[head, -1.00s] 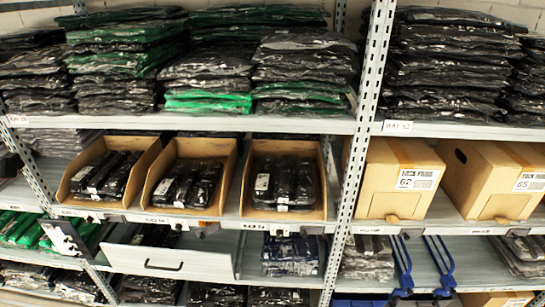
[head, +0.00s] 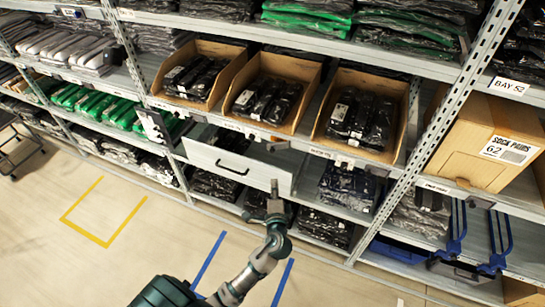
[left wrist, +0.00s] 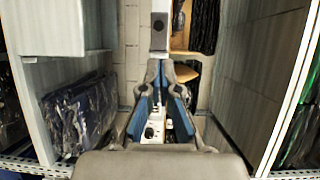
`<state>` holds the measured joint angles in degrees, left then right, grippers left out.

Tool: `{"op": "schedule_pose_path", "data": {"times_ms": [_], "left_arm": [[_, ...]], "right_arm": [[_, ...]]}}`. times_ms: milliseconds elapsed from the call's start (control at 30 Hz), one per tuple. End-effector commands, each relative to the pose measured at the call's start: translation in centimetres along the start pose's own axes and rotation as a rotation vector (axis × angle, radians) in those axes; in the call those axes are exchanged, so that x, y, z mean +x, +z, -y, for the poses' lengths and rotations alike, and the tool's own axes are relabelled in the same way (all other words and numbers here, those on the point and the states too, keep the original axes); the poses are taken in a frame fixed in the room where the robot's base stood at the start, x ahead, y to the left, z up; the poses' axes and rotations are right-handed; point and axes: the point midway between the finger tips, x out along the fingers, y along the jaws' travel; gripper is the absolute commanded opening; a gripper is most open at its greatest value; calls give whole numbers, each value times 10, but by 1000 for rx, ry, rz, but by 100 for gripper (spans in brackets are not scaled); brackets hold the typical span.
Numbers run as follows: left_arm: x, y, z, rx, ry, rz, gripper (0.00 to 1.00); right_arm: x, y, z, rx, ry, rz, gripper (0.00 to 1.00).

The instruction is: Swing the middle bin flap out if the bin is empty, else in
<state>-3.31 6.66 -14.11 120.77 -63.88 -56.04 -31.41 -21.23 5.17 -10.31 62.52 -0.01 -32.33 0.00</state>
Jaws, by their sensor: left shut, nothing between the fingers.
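Three open cardboard bins stand in a row on the middle shelf in the head view. The middle bin (head: 292,126) holds several dark plastic-wrapped packs with white labels, so it is not empty. Small grey pieces sit on the shelf edge below the bins; I cannot tell which is the flap or how it is turned. My left gripper (head: 275,187) is shut and empty, in front of the lower shelf, below and apart from the middle bin. In the left wrist view the gripper (left wrist: 158,66) points at a grey tab (left wrist: 158,32) with a dark round spot.
A grey drawer-like panel with a black handle (head: 232,167) is left of my gripper. Blue bagged packs (head: 348,188) lie on the lower shelf. A metal upright (head: 440,120) and a sock carton (head: 487,145) are to the right. The floor in front has yellow and blue tape.

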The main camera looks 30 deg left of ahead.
Motion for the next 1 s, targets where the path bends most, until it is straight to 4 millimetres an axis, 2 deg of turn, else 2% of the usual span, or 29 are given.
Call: {"op": "schedule_pose_path", "data": {"times_ms": [167, 400, 600, 800, 1000], "left_arm": [[28, 0, 0, 2, -1, 1, 0], [81, 0, 0, 0, 0, 0, 0], [115, 0, -1, -1, 2, -1, 0], [131, 0, -2, -2, 3, -1, 0], [134, 0, -2, -2, 4, -1, 0]], "right_arm": [[1, 4, 0, -1, 0, 2, 40], [2, 8, 0, -2, 0, 4, 40], [2, 9, 0, -2, 0, 3, 40], [4, 13, 0, -2, 0, 8, 40], [4, 12, 0, -2, 0, 8, 40]]}}
